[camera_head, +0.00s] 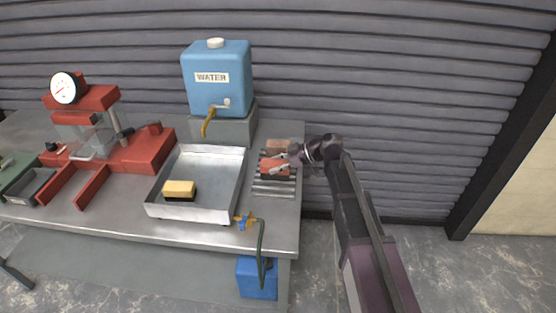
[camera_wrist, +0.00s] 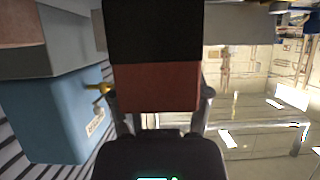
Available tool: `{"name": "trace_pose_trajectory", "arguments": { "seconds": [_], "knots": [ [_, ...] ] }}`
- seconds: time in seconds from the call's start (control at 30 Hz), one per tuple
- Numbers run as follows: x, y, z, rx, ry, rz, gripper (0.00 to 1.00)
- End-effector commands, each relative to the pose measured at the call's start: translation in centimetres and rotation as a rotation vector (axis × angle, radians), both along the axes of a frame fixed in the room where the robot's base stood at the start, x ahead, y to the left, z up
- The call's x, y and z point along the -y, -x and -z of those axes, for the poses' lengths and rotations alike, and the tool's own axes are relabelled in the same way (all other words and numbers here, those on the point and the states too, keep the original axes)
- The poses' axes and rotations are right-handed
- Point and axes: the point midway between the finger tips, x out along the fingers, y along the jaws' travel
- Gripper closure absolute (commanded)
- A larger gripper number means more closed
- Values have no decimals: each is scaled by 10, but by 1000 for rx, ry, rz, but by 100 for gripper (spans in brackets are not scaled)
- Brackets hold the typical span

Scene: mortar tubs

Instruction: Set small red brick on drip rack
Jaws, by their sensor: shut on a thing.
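A small red brick (camera_head: 272,167) is held in my gripper (camera_head: 282,163) over the drip rack, seen in the head view. In the wrist view the brick (camera_wrist: 157,85) fills the space between the two fingers of my gripper (camera_wrist: 160,97); its near part is red-brown and its far part is black. The drip rack (camera_head: 273,187) is a set of grey bars at the table's right end. I cannot tell whether the brick touches the bars. A browner brick (camera_head: 278,146) sits at the back of the rack, just behind the held one.
A metal tray (camera_head: 212,207) with a yellow-and-black sponge-like block (camera_head: 179,189) is left of the rack. A blue water tank (camera_head: 217,80) with a tap stands behind. A brass valve (camera_head: 245,220) with a hose is at the front edge. A red press (camera_head: 140,150) is farther left.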

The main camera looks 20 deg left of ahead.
Motion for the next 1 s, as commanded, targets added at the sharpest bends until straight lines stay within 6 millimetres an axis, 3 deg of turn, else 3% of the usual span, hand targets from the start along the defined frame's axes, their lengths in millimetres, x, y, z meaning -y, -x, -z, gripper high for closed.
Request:
{"name": "trace_pose_trajectory", "arguments": {
  "seconds": [0.03, 0.2, 0.4, 1.0],
  "knots": [
    [-5, -14, 2, 0, -1, 0, 99],
    [-14, -43, 4, 0, -1, 0, 99],
    [-20, -64, 6, 0, -1, 0, 99],
    [-23, -75, 7, 0, -1, 1, 99]
  ]
}}
